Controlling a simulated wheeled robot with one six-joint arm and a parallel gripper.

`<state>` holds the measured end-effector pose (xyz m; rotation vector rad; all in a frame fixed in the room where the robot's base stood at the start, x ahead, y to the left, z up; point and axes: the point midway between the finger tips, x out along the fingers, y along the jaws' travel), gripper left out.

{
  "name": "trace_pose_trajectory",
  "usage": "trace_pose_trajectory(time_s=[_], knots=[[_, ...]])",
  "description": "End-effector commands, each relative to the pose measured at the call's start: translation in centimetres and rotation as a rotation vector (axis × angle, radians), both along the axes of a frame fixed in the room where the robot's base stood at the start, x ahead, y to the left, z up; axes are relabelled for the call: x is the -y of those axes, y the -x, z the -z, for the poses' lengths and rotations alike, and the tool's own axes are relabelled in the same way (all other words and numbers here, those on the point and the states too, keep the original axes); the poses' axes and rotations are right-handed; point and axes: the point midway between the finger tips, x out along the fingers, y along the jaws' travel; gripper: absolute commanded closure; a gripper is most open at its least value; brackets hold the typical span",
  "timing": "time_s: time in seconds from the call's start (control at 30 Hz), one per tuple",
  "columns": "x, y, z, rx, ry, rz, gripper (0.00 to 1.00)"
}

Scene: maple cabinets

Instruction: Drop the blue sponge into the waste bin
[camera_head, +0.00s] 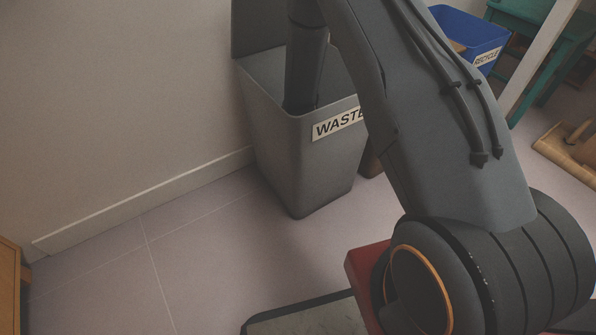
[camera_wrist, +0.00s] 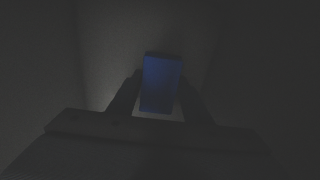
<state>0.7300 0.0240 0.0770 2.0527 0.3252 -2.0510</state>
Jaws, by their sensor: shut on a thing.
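The waste bin (camera_head: 300,170) is grey, tapered and open-topped, with a label reading WASTE, and stands by the wall in the head view. The end of my arm reaches down through its opening, so my gripper is hidden there. In the wrist view, my gripper (camera_wrist: 158,105) is shut on the blue sponge (camera_wrist: 161,83), a block held between the two fingers. The picture is very dark, with grey bin walls (camera_wrist: 110,60) around the sponge. I cannot tell how far the sponge is above the bin's floor.
A blue recycle bin (camera_head: 470,35) with a label stands at the upper right, partly behind my arm. A teal piece of furniture (camera_head: 545,45) and a wooden object (camera_head: 570,155) are at the right. The tiled floor (camera_head: 190,250) left of the waste bin is clear.

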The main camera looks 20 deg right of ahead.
Motion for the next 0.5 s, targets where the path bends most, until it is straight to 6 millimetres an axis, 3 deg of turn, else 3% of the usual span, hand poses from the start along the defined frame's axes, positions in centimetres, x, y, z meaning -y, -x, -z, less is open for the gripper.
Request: trace_pose_trajectory(time_s=[0.5], knots=[[0.0,0.0,1.2,0.000,0.000,0.000,0.77]])
